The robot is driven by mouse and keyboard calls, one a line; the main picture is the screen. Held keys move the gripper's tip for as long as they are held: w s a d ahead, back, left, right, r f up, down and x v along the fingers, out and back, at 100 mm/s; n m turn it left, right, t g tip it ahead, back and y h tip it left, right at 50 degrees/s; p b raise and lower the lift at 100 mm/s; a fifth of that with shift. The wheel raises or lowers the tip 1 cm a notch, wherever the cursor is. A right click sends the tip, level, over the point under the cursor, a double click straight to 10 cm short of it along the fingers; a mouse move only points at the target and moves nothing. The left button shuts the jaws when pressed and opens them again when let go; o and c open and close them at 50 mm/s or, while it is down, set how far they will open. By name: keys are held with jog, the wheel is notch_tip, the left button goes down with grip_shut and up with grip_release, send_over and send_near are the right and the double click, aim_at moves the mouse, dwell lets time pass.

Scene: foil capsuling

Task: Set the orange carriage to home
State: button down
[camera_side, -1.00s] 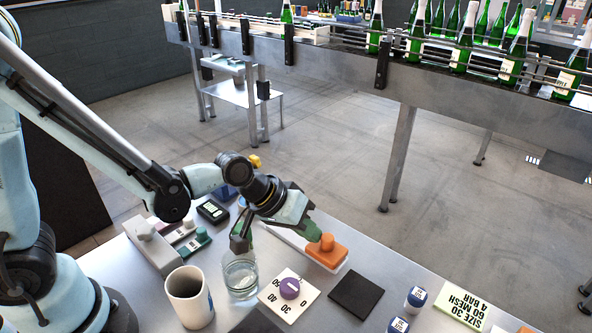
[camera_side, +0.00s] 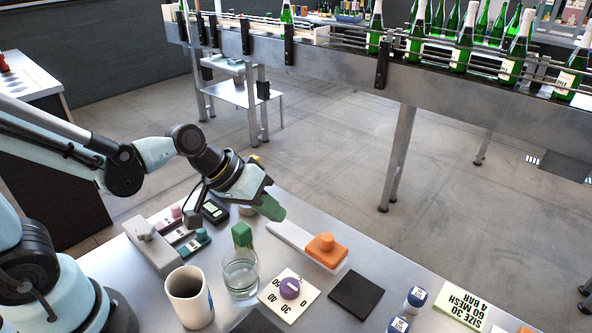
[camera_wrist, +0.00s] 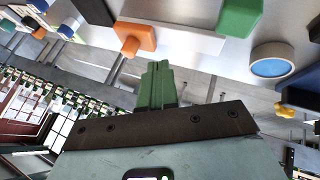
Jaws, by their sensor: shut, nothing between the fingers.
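The orange carriage (camera_side: 325,251) has a round knob on top and sits at the near right end of a white rail (camera_side: 287,234). The rail's bare part runs from it to the upper left. In the wrist view the carriage (camera_wrist: 135,40) is at the top, left of centre, with the bare rail (camera_wrist: 185,42) to its right. My gripper (camera_side: 272,209) has green fingers and is shut and empty, above the far left end of the rail and apart from the carriage. Its fingers (camera_wrist: 157,85) also show together in the wrist view. No home mark is readable.
A green block (camera_side: 242,234) stands behind a clear glass (camera_side: 240,276), left of the rail. A white mug (camera_side: 189,297), a dial plate with a purple knob (camera_side: 290,288) and a black pad (camera_side: 356,294) are nearby. A bottle conveyor (camera_side: 340,65) stands behind.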

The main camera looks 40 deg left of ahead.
jog(key=shift+v, duration=2.35)
jog(key=s+a+r+m+t+y, duration=0.1)
jog(key=s+a+y, duration=0.1)
jog(key=a+y, duration=0.2)
jog(key=a, duration=0.3)
jog(key=shift+s+r+m, duration=0.25)
jog(key=shift+s+m, duration=0.1)
jog(key=shift+m, duration=0.05)
